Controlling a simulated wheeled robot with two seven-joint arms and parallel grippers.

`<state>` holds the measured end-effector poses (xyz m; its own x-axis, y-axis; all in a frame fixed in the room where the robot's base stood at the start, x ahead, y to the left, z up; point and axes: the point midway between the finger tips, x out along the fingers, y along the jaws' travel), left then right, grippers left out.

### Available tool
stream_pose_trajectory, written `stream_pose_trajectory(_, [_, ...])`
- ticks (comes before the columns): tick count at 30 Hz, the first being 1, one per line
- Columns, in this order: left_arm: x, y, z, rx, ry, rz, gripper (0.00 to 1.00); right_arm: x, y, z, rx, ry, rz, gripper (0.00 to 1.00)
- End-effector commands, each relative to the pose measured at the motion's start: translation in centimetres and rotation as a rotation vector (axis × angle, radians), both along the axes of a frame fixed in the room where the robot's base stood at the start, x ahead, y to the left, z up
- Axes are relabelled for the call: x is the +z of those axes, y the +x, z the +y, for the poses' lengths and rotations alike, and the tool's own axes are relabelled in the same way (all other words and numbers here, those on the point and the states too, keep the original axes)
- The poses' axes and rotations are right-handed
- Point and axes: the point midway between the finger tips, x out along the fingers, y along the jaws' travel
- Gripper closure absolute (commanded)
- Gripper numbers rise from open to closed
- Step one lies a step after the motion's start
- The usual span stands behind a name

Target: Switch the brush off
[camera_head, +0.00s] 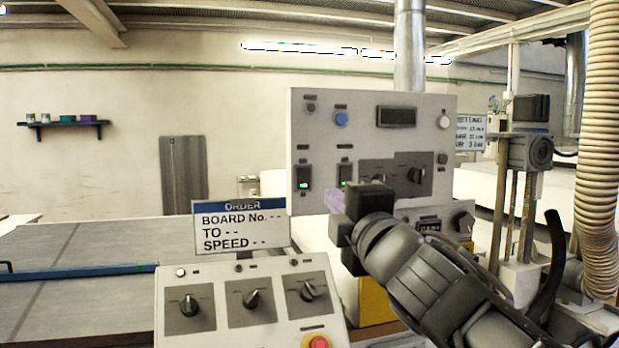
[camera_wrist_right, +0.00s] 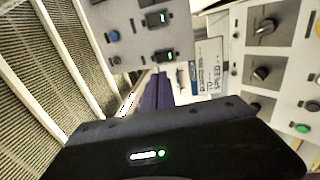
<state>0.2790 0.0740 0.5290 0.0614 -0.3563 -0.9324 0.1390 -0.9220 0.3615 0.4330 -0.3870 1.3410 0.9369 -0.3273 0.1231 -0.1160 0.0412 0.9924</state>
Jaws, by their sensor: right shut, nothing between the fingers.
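The upright grey control panel (camera_head: 370,130) carries two black rocker switches side by side, each with a lit green lamp. The left switch (camera_head: 303,177) is in clear view. The right switch (camera_head: 345,172) shows just above my right gripper (camera_head: 335,200), which partly covers its lower area. Both switches also show in the right wrist view, one nearer the fingers (camera_wrist_right: 163,55) and one farther off (camera_wrist_right: 157,18). The labels are too small to read, so I cannot tell which is the brush's. My right gripper has its purple fingers (camera_wrist_right: 157,92) shut and empty, pointing towards the panel; contact cannot be judged. My left gripper is not in view.
A sloping console (camera_head: 240,300) with several black knobs and a red button (camera_head: 318,342) stands in front. An order sign (camera_head: 241,226) rises behind it, left of my right gripper. A ribbed hose (camera_head: 597,130) hangs at the right.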

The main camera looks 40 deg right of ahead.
Motion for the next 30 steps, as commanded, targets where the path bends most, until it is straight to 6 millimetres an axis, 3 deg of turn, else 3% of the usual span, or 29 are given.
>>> stream_pose_trajectory(8, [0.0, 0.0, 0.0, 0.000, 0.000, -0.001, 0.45, 0.1, 1.6, -0.6, -0.002, 0.000, 0.004, 1.00])
stream_pose_trajectory(24, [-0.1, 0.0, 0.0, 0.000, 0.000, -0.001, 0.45, 1.3, 10.9, -3.9, -0.001, 0.001, 0.003, 1.00])
stream_pose_trajectory(30, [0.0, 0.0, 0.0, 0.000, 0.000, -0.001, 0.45, 1.6, 12.8, -4.5, 0.000, 0.002, 0.002, 1.00])
